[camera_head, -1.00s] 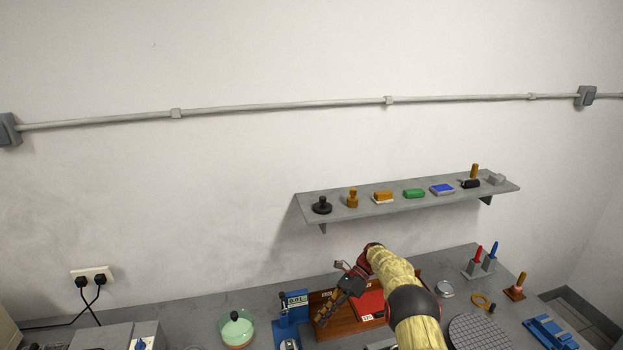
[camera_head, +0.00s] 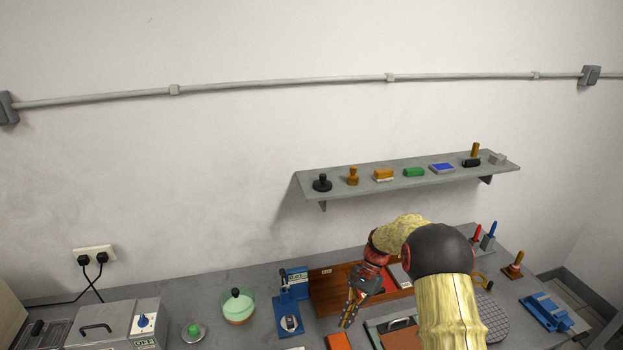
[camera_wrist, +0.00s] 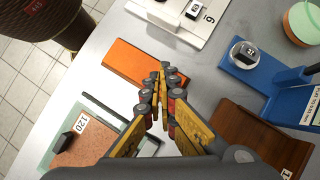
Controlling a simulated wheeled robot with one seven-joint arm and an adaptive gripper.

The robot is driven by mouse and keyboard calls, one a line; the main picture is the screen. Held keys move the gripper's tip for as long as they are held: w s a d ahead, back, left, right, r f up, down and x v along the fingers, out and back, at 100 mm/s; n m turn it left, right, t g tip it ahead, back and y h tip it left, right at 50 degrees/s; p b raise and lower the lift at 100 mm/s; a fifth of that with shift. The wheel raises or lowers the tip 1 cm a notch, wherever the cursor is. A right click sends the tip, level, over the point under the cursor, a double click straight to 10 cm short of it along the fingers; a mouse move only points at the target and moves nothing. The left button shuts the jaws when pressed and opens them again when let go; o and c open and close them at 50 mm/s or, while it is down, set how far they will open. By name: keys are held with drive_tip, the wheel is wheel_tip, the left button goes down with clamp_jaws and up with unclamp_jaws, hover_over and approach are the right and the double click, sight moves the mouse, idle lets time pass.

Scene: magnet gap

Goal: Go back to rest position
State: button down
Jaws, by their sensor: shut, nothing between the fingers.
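My gripper (camera_head: 350,318) hangs over the workbench near the front of the wooden tray (camera_head: 325,292), its fingers pointing down. In the wrist view my gripper (camera_wrist: 160,72) has its yellow fingers drawn together with nothing between them. An orange block (camera_head: 338,341) lies on the bench below the gripper; in the wrist view the orange block (camera_wrist: 130,62) is just beyond the fingertips. I cannot tell the height of the fingertips above it. My arm bends in from the lower right and hides part of the tray and bench.
A blue stand (camera_head: 291,292) and a green-lidded bowl (camera_head: 238,308) stand left of the gripper. A board marked 120 (camera_wrist: 75,142) lies beside the orange block. A wall shelf (camera_head: 405,190) with several small items is above. A blue vise-like fixture (camera_head: 548,312) is far right.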

drive_tip(key=s+d+r+n+t+h+b, duration=0.2)
drive_tip(key=s+d+r+n, duration=0.1)
drive_tip(key=s+r, duration=0.3)
drive_tip(key=s+d+r+n+t+h+b, duration=0.1)
drive_tip(key=s+d+r+n, duration=0.15)
drive_tip(key=s+r, duration=0.35)
drive_tip(key=s+d+r+n+t+b, duration=0.1)
drive_tip(key=s+r+t+b, duration=0.2)
drive_tip(key=s, duration=0.7)
drive_tip(key=s+d+r+n+t+h+b, duration=0.1)
drive_tip(key=s+r+t+b, duration=0.3)
drive_tip(key=s, duration=0.6)
drive_tip(key=shift+d+r+n+t+h, duration=0.3)
drive_tip(key=shift+r+n, duration=0.15)
drive_tip(key=shift+r, duration=0.6)
